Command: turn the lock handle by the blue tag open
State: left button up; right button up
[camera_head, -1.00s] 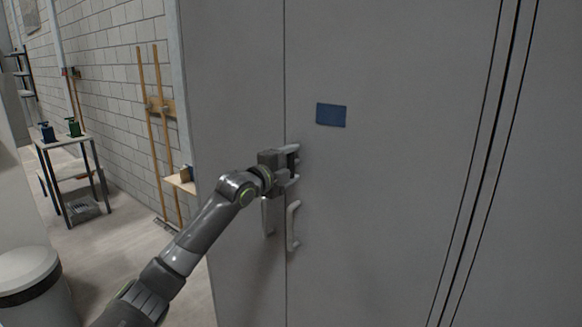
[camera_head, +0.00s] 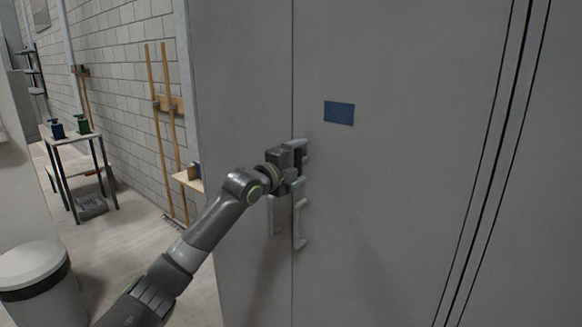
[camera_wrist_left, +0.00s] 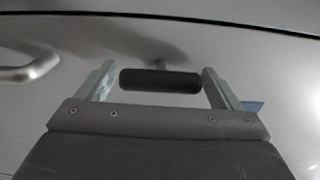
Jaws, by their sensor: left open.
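The blue tag (camera_head: 339,112) is a flat rectangle on the grey cabinet door, right of the door seam. The lock handle (camera_wrist_left: 160,81) is a short dark bar on a thin stem, seen in the left wrist view. My left gripper (camera_head: 300,165) is at the seam, below and left of the tag. Its fingers are open, one on each side of the handle bar, with small gaps visible at both ends. In the head view the gripper hides most of the lock handle. A corner of the tag also shows in the left wrist view (camera_wrist_left: 254,106). My right gripper is not in view.
Pale pull handles sit just below the gripper, on the right door (camera_head: 299,225) and left door (camera_head: 274,215). A white bin (camera_head: 35,285) and a small table (camera_head: 75,140) with bottles stand at left. Wooden poles (camera_head: 160,120) lean by the brick wall.

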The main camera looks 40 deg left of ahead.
pick_arm(q)
jog(key=s+a+p, duration=0.1)
jog(key=s+p, duration=0.7)
jog(key=s, duration=0.9)
jog(key=shift+s+a, duration=0.15)
jog(key=shift+a, duration=0.05)
dwell(0.5)
